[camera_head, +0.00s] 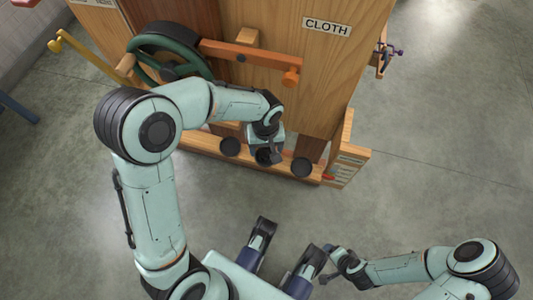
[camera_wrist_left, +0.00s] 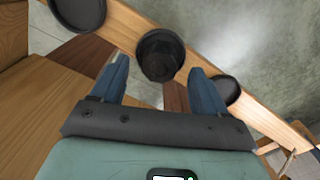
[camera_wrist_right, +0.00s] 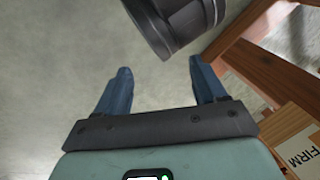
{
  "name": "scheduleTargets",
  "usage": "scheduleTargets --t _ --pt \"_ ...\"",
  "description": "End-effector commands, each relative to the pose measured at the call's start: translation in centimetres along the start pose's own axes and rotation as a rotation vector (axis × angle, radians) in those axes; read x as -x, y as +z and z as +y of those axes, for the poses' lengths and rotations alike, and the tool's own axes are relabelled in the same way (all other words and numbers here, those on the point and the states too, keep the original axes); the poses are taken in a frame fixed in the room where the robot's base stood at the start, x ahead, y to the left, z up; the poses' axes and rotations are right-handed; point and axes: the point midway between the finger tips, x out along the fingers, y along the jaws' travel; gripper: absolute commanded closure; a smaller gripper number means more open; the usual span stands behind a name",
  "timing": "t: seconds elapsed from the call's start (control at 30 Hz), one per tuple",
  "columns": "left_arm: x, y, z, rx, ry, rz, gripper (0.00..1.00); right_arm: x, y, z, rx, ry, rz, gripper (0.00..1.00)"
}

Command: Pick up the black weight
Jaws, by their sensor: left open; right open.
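The black weight (camera_wrist_left: 160,55) is a dark round cylinder at the wooden rail in the left wrist view. In the head view, the weight (camera_head: 264,156) shows partly behind my left gripper (camera_head: 268,150). In the left wrist view, my left gripper (camera_wrist_left: 157,70) is open, with one blue finger on each side of the weight in the picture. I cannot tell whether the fingers touch it. My right gripper (camera_head: 332,264) is low in the head view, away from the weight. In the right wrist view, my right gripper (camera_wrist_right: 158,70) is open and empty.
Black discs sit along the wooden rail (camera_head: 200,147), one left (camera_head: 230,147) and one right (camera_head: 302,167) of the weight. Behind stand a wooden cabinet labelled CLOTH (camera_head: 330,65), a green-spoked wheel (camera_head: 170,55) and an orange bar (camera_head: 245,55). Grey floor (camera_head: 430,150) is clear on the right.

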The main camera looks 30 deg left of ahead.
Motion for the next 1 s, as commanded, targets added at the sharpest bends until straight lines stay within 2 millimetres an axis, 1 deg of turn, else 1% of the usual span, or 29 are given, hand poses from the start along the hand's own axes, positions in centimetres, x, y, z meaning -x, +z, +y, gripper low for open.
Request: scheduleTargets --t 0.03,0.17,0.27,0.47,0.5,0.57,0.6,0.7,1.0 --pt "-1.2 0.0 -0.1 -0.001 -0.004 -0.003 0.26 -0.5 -0.5 0.2 -0.001 0.001 0.012 0.3" --pt "-2.6 0.0 -0.1 0.002 -0.002 -0.001 0.26 -1.0 -1.3 0.3 -0.003 0.002 0.037 0.3" --pt "-2.9 0.0 0.0 0.002 0.0 0.0 0.26 -1.0 -1.5 0.4 -0.003 0.003 0.043 0.3" --pt "-2.8 0.0 0.0 0.001 0.0 0.0 0.26 -1.0 -1.5 0.3 -0.003 0.002 0.043 0.3" --pt "-2.8 0.0 0.0 0.001 0.0 0.0 0.39 -1.0 -1.5 0.3 -0.003 0.002 0.043 0.3" --pt "-2.8 0.0 0.0 0.001 0.0 0.0 0.58 -1.0 -1.5 0.3 -0.003 0.002 0.042 0.3" --pt "-2.8 0.0 0.0 0.001 0.0 0.0 0.72 -1.0 -1.4 0.3 -0.003 0.002 0.042 0.3" --pt "-2.8 0.0 0.0 0.001 0.0 0.001 1.0 -1.0 -1.4 0.3 -0.003 0.002 0.042 0.3" --pt "-2.7 -0.1 0.0 0.001 0.001 0.002 1.0 -0.9 -1.3 0.3 -0.003 0.002 0.039 0.3"
